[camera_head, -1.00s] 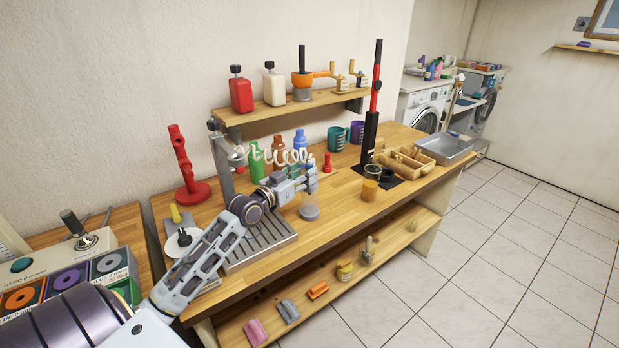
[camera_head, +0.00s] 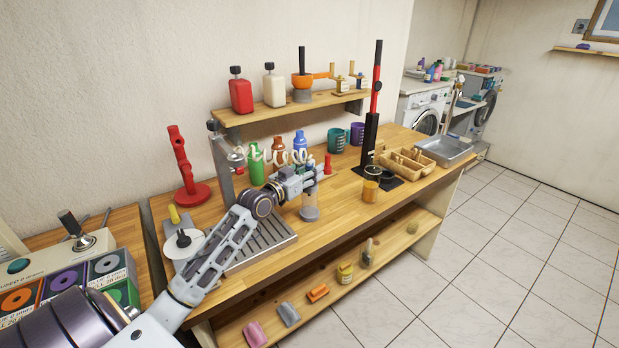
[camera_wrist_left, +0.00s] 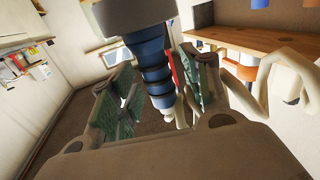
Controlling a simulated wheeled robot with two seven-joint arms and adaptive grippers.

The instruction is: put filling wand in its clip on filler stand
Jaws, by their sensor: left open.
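The filler stand (camera_head: 222,166) is a grey post with a slatted drip tray (camera_head: 262,242) at the left part of the workbench. A white coiled hose (camera_head: 272,155) runs from it toward my left gripper (camera_head: 309,182). In the left wrist view a dark blue ribbed cylinder, apparently the filling wand (camera_wrist_left: 155,80), stands between the fingers of my left gripper (camera_wrist_left: 163,95). The fingers are open on either side of it; I cannot tell whether they touch it. The clip on the stand cannot be made out. My right gripper is not in view.
Green, brown and blue bottles stand behind the hose. An upper shelf (camera_head: 290,108) overhangs the back.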

